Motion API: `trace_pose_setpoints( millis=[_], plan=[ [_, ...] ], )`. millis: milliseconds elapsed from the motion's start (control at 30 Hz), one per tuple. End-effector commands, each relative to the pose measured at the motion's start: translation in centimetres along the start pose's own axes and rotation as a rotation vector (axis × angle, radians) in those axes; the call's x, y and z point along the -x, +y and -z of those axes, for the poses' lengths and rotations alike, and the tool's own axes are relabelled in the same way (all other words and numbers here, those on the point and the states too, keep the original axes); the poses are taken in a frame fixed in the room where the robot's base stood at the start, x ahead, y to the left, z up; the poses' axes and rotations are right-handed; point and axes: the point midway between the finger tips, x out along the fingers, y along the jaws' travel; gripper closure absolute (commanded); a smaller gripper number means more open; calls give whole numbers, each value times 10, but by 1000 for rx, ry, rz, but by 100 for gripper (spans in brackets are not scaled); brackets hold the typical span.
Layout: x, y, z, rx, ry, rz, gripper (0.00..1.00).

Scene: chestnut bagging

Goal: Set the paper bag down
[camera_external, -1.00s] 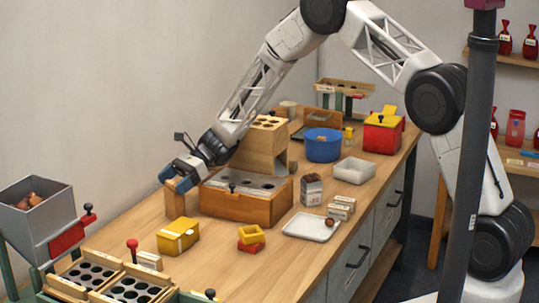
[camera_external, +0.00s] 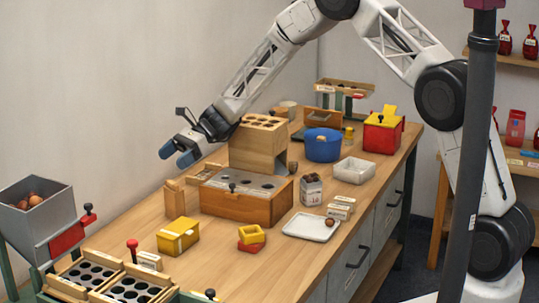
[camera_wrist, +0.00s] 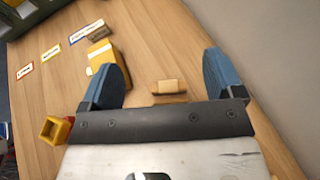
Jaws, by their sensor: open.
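The paper bag looks like a small upright tan block (camera_external: 174,199). It stands on the wooden table just left of the wooden box with the grey holed top. In the wrist view the bag (camera_wrist: 168,87) shows from above as a small tan shape between the fingers, apart from both. My gripper (camera_external: 176,155) is in the air above the bag, with its blue fingers spread and nothing between them. In the wrist view my gripper (camera_wrist: 160,75) shows wide open.
The wooden box with the grey holed top (camera_external: 237,207) stands close right of the bag. A white tray (camera_external: 311,227) lies further right.

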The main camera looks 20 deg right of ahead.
Motion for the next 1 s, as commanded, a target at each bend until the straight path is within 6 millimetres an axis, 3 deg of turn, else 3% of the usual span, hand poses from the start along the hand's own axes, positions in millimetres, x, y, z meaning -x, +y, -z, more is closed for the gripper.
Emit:
trace_pose_setpoints(
  millis=[667,867,1000],
  plan=[
    [2,1,-1,3,2,0,13],
    [18,10,-10,36,26,-1,13],
    [44,25,-22,85,65,-2,13]
  ],
)
